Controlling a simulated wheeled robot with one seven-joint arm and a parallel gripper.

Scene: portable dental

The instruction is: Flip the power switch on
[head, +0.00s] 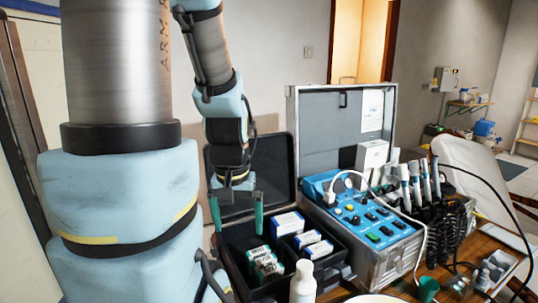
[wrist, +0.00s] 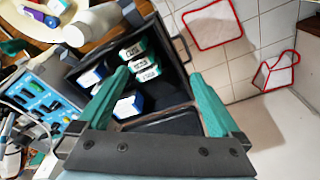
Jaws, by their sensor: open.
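The portable dental unit is an open metal case (head: 390,270) with a blue control panel (head: 345,222) carrying dark switches, knobs, a gauge and a white plug. Green rocker switches (head: 373,238) show near its front edge; I cannot tell which is the power switch or its position. The panel also shows at the left of the wrist view (wrist: 38,98). My gripper (head: 237,212) has two teal fingers, apart and empty, pointing down over the black box left of the panel. In the wrist view, the fingers (wrist: 160,76) frame the box's interior.
The open black box (head: 288,285) holds several small cartons (head: 287,222). A white bottle (head: 303,283) stands before it. Handpieces (head: 415,185) with coiled black cords stand right of the panel, and a white cable (head: 410,215) arcs over it. The raised case lid (head: 325,125) stands behind.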

